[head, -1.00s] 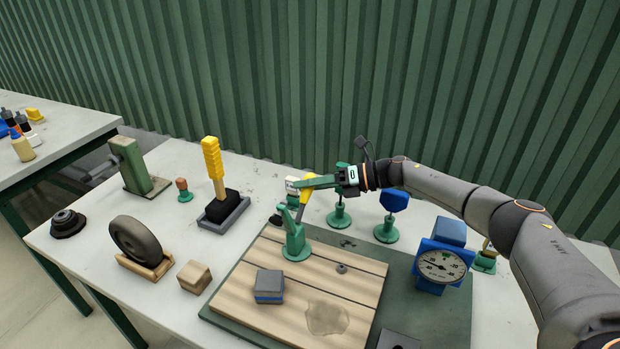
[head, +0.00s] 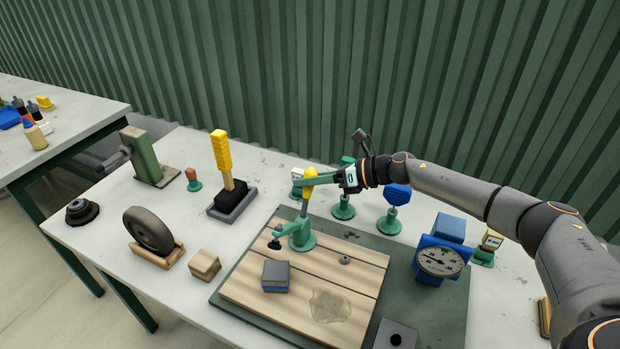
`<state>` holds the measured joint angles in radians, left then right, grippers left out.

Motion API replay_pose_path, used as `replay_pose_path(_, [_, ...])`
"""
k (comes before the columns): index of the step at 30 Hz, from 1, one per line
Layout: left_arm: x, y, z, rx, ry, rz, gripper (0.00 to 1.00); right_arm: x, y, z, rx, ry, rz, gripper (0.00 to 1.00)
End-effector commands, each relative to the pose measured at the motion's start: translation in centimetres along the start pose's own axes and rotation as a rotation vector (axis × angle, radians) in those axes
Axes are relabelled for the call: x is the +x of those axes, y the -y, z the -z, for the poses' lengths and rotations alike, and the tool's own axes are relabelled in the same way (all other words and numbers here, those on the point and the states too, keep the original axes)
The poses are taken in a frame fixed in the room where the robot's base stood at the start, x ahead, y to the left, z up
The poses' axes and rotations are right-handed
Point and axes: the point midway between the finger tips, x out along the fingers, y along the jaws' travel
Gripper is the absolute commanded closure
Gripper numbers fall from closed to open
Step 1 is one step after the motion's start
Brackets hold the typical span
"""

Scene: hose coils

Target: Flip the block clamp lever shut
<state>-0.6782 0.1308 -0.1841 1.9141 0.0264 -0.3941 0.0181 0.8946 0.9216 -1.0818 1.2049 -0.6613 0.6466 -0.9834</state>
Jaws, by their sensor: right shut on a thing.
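The block clamp (head: 301,240) is green and stands on the wooden board. Its lever stands about upright, with a yellow handle (head: 309,178) on top. The clamp arm (head: 287,230) reaches left, about level, and carries a black tip (head: 275,243). A dark grey and blue block (head: 276,277) lies on the board in front of the tip; I cannot tell whether the tip is over it, but a gap shows between them. My right gripper (head: 312,180) comes in from the right and is shut on the yellow handle. My left gripper is out of view.
The wooden board (head: 245,290) lies on a green mat. Right of it stands a blue dial gauge (head: 440,258); behind are green stands (head: 390,222). A yellow-handled tool (head: 222,160), a wheel (head: 149,232) and a wooden block (head: 204,264) stand left.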

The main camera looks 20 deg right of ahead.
Motion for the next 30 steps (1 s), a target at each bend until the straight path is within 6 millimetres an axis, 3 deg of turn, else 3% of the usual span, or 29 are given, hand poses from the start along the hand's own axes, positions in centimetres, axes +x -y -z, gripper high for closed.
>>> replay_pose_path(4, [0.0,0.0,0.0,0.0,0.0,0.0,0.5,0.0,0.0,-0.1,0.002,0.002,-0.001,1.0])
replay_pose_path(5, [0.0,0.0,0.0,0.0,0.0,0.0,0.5,0.0,0.0,-0.1,0.002,0.002,-0.001,0.6])
replay_pose_path(12, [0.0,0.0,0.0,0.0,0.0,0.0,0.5,0.0,0.0,-0.1,0.002,0.001,-0.001,0.33])
replay_pose_path(23, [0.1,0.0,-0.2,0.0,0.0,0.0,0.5,-0.7,0.1,0.0,0.002,0.001,0.0,0.33])
replay_pose_path(30, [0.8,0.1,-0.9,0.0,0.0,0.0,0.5,-4.7,0.2,0.2,0.002,0.0,0.003,0.33])
